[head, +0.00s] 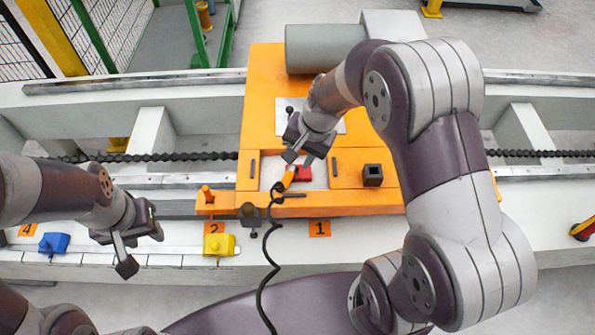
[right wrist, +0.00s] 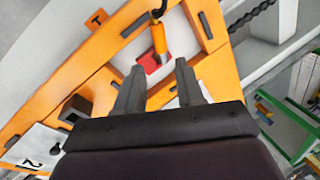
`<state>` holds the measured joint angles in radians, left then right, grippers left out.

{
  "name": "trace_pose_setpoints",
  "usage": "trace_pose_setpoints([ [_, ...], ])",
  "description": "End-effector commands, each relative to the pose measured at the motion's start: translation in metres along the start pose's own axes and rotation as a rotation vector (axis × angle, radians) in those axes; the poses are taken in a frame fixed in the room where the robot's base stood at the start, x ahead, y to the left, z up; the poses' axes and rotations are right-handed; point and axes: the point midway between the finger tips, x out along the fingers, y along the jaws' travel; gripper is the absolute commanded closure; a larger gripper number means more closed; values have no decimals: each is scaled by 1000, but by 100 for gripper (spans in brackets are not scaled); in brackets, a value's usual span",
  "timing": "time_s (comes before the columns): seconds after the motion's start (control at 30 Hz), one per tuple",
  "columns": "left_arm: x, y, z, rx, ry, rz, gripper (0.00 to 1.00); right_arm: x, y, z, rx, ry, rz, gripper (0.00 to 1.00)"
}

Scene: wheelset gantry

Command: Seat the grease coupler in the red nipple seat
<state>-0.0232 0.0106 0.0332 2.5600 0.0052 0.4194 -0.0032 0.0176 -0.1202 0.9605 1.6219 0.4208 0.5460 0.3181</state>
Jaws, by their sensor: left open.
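The grease coupler (head: 287,180) is an orange cylinder with a black coiled hose, in the pale recess of the orange fixture. In the right wrist view the coupler (right wrist: 159,40) has its metal tip at the edge of the red nipple seat (right wrist: 149,64). I cannot tell whether the tip is in the seat. In the head view the red seat (head: 304,173) is just right of the coupler. My right gripper (head: 301,157) is over the recess, its fingers (right wrist: 160,72) apart and empty, short of the coupler. My left gripper (head: 141,250) is open and empty at the lower left.
A black square socket (head: 373,175) stands right of the recess. A yellow block (head: 219,244) and a blue block (head: 53,243) lie along the front rail. A grey cylinder (head: 322,48) is at the back. The black hose (head: 268,250) hangs over the front edge.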

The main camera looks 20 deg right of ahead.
Motion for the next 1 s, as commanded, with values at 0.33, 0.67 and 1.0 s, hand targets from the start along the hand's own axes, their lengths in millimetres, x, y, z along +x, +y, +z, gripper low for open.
trace_pose_setpoints([
  [0.33,18,0,2,0,0,0,57,69,1,0,6,-2,-1,62],
  [0.67,32,0,4,0,0,0,57,120,4,0,3,0,-1,62],
  [1.0,31,0,4,0,0,0,57,120,4,0,3,0,0,98],
])
